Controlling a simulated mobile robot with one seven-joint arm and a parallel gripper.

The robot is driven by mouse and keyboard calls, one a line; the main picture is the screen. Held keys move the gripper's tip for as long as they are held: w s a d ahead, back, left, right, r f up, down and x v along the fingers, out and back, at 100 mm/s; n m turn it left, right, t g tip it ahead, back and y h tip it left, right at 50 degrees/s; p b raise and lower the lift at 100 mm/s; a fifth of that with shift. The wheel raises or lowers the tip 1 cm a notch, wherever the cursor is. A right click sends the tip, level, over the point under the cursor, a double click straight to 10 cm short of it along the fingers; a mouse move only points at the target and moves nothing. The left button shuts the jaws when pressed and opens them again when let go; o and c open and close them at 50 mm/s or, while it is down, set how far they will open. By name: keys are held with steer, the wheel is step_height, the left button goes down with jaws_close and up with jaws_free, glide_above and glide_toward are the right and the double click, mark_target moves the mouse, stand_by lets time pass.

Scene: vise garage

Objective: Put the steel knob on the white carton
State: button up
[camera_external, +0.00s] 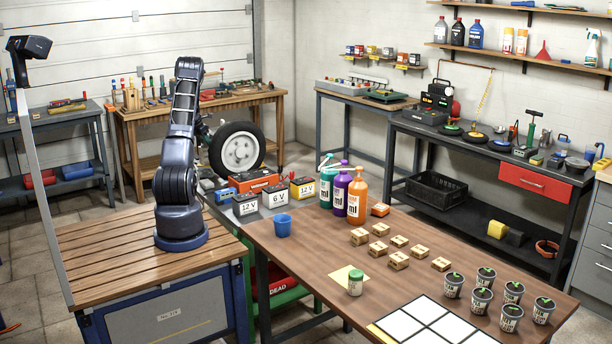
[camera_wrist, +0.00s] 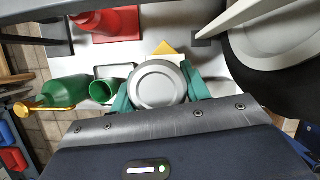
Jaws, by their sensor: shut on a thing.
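In the wrist view my gripper (camera_wrist: 158,92) has its two teal fingers on either side of a round, pale grey metal disc, which I take as the steel knob (camera_wrist: 158,84). The fingers are shut on it, and its flat round face is toward the camera. A light surface shows behind it, and I cannot tell whether they touch. I cannot clearly make out the white carton; a pale edge shows just behind the knob, but its shape is mostly hidden. In the external view my gripper is largely hidden behind my arm, near the wheel, and the knob cannot be seen.
A wheel (camera_external: 237,148) stands beside my arm. The brown table (camera_external: 320,250) is on the right.

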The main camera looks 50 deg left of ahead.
steer(key=o, duration=1.1)
steer(key=v, duration=1.2)
steer(key=shift+r, duration=0.1)
